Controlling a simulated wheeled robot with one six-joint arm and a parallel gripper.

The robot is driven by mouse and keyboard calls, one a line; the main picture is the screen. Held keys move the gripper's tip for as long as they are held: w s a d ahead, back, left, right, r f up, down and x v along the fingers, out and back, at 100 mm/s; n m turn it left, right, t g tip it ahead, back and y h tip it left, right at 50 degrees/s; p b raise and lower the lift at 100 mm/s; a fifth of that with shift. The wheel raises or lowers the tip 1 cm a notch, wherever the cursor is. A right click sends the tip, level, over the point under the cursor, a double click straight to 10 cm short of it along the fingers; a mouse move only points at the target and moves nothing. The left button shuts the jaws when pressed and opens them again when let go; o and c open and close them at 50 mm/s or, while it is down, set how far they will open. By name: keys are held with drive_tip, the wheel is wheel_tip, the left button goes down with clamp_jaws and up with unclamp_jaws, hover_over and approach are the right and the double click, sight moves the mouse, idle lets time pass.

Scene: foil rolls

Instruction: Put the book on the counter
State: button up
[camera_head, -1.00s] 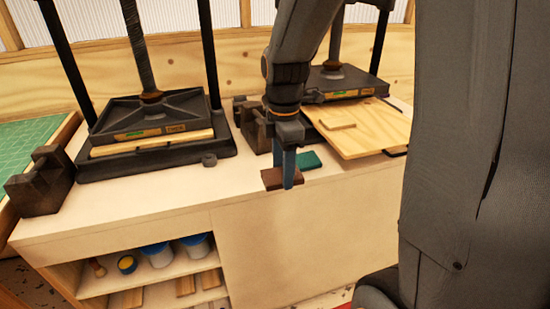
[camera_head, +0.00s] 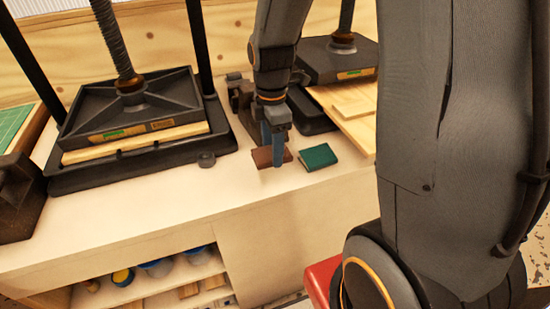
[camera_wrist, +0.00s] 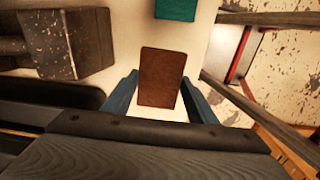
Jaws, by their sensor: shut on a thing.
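A brown book (camera_head: 262,157) is between the blue fingers of my gripper (camera_head: 272,160), at the counter (camera_head: 150,207) near its front edge. My gripper points down and is shut on the book. In the wrist view the brown book (camera_wrist: 162,78) lies flat-side to the camera, with a finger at each side. I cannot tell whether its underside touches the counter. A green book (camera_head: 318,157) lies on the counter just right of the brown one, apart from it. It also shows at the top of the wrist view (camera_wrist: 176,9).
A large dark press (camera_head: 130,105) stands on the counter at left, and a second press (camera_head: 338,58) stands behind my arm, with wooden boards (camera_head: 350,108) at its front. A dark block (camera_head: 243,100) stands just behind my gripper.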

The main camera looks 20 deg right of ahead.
sight(273, 171)
drive_tip(key=shift+f+p, duration=0.45)
drive_tip(key=shift+f, duration=2.05)
drive_tip(key=shift+f, duration=0.2)
drive_tip(key=o, duration=1.1)
drive_tip(key=shift+r, duration=0.1)
wheel_tip(273, 171, up, 12)
drive_tip(key=shift+b, duration=1.25)
drive_tip(key=shift+s+a+f+m+t, duration=0.2)
drive_tip(key=shift+s+f+m, duration=1)
drive_tip(key=shift+m, duration=1.8)
drive_tip(key=shift+s+d+f+m+t, duration=0.1)
drive_tip(key=shift+s+f+m+t, duration=0.35)
drive_tip(key=shift+s+m, duration=2)
drive_tip(key=shift+s+a+f+m+t, duration=0.1)
drive_tip(key=shift+s+f+m, duration=0.9)
drive_tip(key=shift+m, duration=2.55)
drive_tip(key=shift+w, duration=0.1)
